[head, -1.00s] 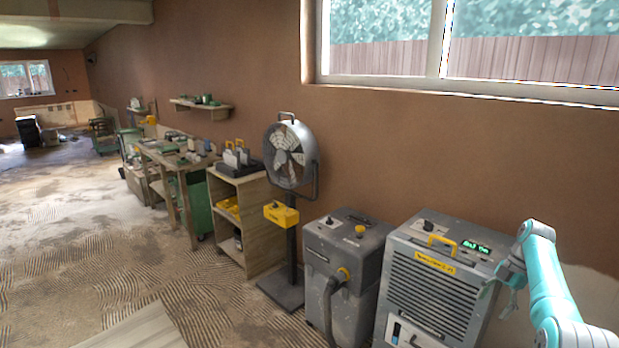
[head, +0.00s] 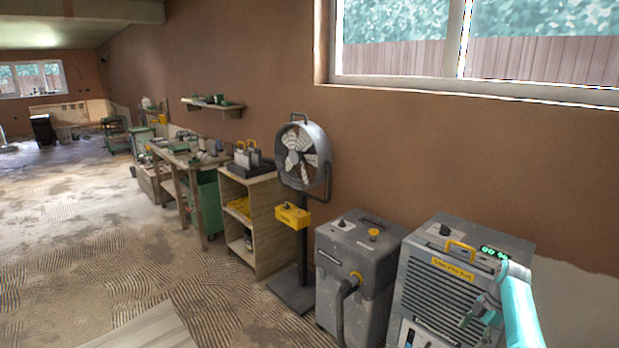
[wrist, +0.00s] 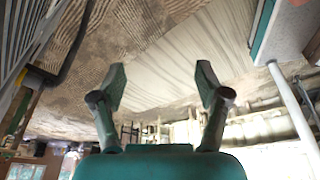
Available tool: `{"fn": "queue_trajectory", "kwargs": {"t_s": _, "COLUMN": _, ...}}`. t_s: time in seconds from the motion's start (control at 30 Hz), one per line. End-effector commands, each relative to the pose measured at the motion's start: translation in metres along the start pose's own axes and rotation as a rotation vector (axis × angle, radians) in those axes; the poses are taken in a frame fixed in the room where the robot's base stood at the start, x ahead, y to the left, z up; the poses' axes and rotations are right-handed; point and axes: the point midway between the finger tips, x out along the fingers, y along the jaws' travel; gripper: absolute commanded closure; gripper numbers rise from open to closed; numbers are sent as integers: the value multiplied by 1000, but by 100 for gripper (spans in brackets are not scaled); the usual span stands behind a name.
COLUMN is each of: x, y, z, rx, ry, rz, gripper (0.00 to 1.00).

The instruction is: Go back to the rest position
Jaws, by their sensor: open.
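My gripper (head: 476,312) is at the lower right of the head view, at the end of my teal arm. It is in front of the grey dehumidifier (head: 436,300) with a yellow handle and a lit green display, and covers part of its grille. I cannot tell the gap between them. In the wrist view my gripper (wrist: 161,90) has its two fingers spread wide apart. Nothing is between them; bare floor shows beyond.
A grey vacuum unit (head: 352,270) with a hose stands left of the dehumidifier. A fan on a stand (head: 302,160), a wooden shelf (head: 262,225) and a workbench (head: 175,160) line the wall. The combed floor (head: 90,270) at left is open.

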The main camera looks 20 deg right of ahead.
Motion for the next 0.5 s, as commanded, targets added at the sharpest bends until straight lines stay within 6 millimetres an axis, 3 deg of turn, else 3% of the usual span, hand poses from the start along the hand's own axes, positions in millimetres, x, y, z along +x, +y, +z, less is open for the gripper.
{"fn": "queue_trajectory", "kwargs": {"t_s": 0.2, "x": 98, "y": -10, "z": -29, "rx": 107, "ry": -60, "rz": 69, "gripper": 25}}
{"fn": "queue_trajectory", "kwargs": {"t_s": 0.5, "x": 213, "y": -46, "z": -78, "rx": 268, "ry": -123, "rz": 211, "gripper": 25}}
